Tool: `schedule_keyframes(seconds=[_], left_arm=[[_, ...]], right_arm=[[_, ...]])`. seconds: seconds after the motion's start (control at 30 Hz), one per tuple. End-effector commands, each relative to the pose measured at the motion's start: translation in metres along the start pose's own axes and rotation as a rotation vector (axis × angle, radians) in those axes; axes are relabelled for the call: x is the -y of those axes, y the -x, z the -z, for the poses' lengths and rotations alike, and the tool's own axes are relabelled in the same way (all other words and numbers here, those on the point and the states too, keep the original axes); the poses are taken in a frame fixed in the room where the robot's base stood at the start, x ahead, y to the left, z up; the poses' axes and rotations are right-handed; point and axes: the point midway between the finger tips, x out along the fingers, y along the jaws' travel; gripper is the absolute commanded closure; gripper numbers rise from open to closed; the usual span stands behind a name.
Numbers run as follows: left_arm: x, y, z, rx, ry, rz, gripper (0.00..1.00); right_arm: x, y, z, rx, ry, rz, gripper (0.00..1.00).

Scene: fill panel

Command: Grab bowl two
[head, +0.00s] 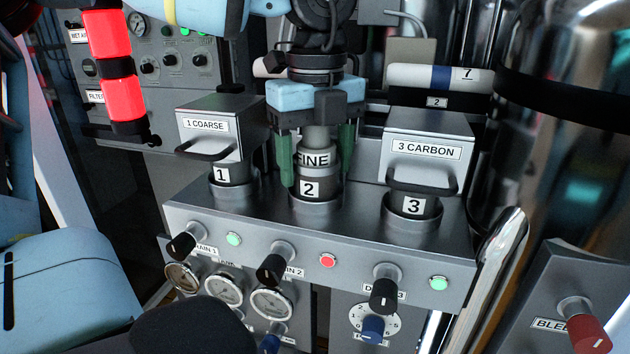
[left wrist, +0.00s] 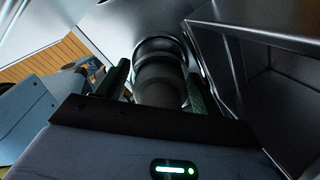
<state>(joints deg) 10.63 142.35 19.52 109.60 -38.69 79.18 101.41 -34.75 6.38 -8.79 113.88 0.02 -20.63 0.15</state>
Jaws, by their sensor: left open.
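Bowl two (head: 316,188) is a grey cylinder labelled "2", with "FINE" above it, seated in the middle socket of the metal panel (head: 345,232). My left gripper (head: 316,176) comes down from above with its green fingers apart, one on each side of the bowl. It is open, and its light blue body hides the bowl's top. In the left wrist view the bowl (left wrist: 160,78) is a dark cylinder between the two fingers. I cannot tell whether either finger touches it. My right gripper is not in view.
Bowl one (head: 221,174), below a "1 COARSE" housing (head: 208,135), stands close on the left. Bowl three (head: 413,206), below a "3 CARBON" housing (head: 425,150), stands on the right. Drain knobs (head: 271,268), lights and gauges (head: 224,288) line the panel front.

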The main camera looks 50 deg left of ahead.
Motion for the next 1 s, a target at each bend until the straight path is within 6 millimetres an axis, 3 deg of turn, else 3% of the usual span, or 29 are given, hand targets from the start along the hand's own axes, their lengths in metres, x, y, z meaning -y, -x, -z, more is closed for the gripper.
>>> schedule_keyframes(seconds=[0.1, 0.37, 0.7, 1.0], left_arm=[[0.000, 0.000, 0.000, 0.000, 0.000, 0.000, 0.36], [0.000, 0.001, 0.000, 0.000, 0.000, 0.001, 0.67], [0.000, 0.004, 0.000, 0.001, 0.000, 0.001, 0.68], [0.001, 0.029, -0.001, 0.003, 0.001, 0.002, 0.68]], right_arm=[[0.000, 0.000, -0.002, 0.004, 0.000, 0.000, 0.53], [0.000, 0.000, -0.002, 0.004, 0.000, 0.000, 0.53], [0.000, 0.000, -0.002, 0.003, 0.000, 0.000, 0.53], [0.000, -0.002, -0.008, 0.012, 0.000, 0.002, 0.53]])
